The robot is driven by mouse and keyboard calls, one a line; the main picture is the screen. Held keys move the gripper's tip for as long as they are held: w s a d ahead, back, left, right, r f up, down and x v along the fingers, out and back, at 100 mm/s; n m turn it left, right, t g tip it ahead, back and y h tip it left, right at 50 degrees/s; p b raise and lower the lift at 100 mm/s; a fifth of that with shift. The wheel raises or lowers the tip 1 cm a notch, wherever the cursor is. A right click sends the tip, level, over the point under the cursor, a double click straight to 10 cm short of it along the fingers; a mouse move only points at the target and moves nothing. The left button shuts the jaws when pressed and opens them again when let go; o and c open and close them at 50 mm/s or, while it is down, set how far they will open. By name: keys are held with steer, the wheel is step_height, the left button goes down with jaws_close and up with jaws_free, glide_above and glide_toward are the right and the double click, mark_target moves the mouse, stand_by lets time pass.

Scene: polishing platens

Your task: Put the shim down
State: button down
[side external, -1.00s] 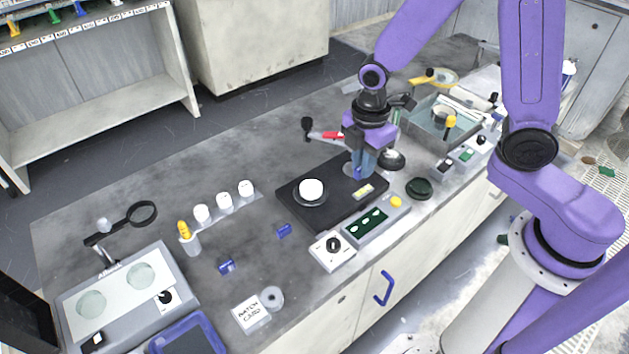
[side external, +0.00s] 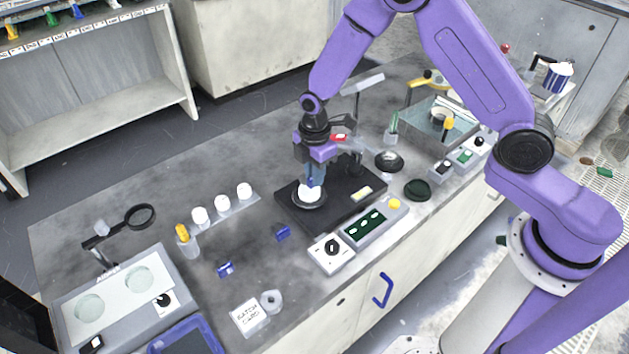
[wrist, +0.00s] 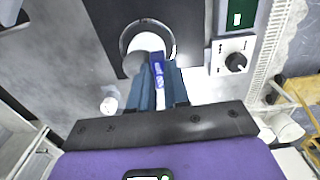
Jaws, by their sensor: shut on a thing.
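My gripper (side external: 312,184) is over the white puck (side external: 307,191) on the round dark dish of the black platform (side external: 345,206). In the wrist view its two blue-grey fingers (wrist: 161,82) are shut on a small blue shim (wrist: 158,68) with a pale mark. The shim's tip overlaps the edge of the white puck (wrist: 146,42) in that view; I cannot tell whether they touch. In the side view the fingers mostly hide the shim.
Two blue blocks (side external: 283,232) (side external: 226,269) lie on the bench. Several white pucks stand in a row (side external: 222,203) to the left. A knob box (side external: 331,254) and green panel (side external: 369,228) sit in front of the platform. A post with an arm (side external: 357,125) stands behind.

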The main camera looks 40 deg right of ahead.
steer(key=shift+f, duration=1.55)
steer(key=shift+f, duration=0.15)
steer(key=c, duration=1.1)
jaws_free()
step_height(320, 180, up, 11)
steer(key=shift+r, duration=0.7)
